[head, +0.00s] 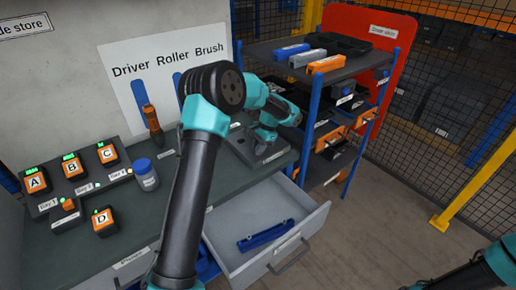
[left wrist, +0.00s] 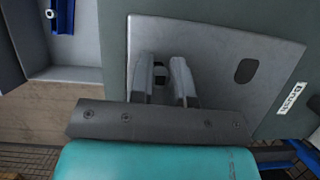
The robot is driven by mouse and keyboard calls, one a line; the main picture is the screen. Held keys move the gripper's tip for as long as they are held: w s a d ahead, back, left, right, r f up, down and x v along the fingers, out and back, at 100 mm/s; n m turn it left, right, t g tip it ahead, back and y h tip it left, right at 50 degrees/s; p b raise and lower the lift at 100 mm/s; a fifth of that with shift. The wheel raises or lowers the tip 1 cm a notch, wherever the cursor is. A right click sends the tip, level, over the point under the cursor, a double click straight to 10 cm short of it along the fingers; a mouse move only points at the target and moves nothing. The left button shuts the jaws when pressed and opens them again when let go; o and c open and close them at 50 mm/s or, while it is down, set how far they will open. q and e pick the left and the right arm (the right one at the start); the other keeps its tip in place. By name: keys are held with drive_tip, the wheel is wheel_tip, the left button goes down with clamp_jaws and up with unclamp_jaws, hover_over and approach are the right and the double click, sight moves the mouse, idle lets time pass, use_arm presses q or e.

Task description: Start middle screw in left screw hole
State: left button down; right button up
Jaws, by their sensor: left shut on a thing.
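My left gripper (left wrist: 162,75) is shut over a grey metal plate (left wrist: 215,50) on the bench. Between its fingertips is a small dark piece with a pale top (left wrist: 160,70), which looks like a screw; which screw it is, I cannot tell. A dark oval opening (left wrist: 245,70) shows in the plate, right of the fingers. In the head view the plate (head: 243,148) lies on the bench beneath my left arm, which hides part of it. The left screw hole cannot be made out, nor whether the piece is in a hole. My right gripper is out of view.
An open drawer (head: 308,216) with a blue part (head: 265,235) juts out in front of the plate. A shelf rack (head: 315,72) with coloured boxes stands behind it at right. Lettered orange-and-black boxes (head: 72,167) and a blue-capped jar (head: 146,175) stand on the bench at left.

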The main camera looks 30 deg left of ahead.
use_arm(q)
drive_tip(key=shift+r, duration=0.15)
drive_tip(key=c, duration=1)
unclamp_jaws()
drive_tip(key=shift+w, duration=0.1)
drive_tip(key=v, duration=1.7)
drive_tip(key=shift+d+r, duration=0.1)
drive_tip(key=shift+r, duration=0.05)
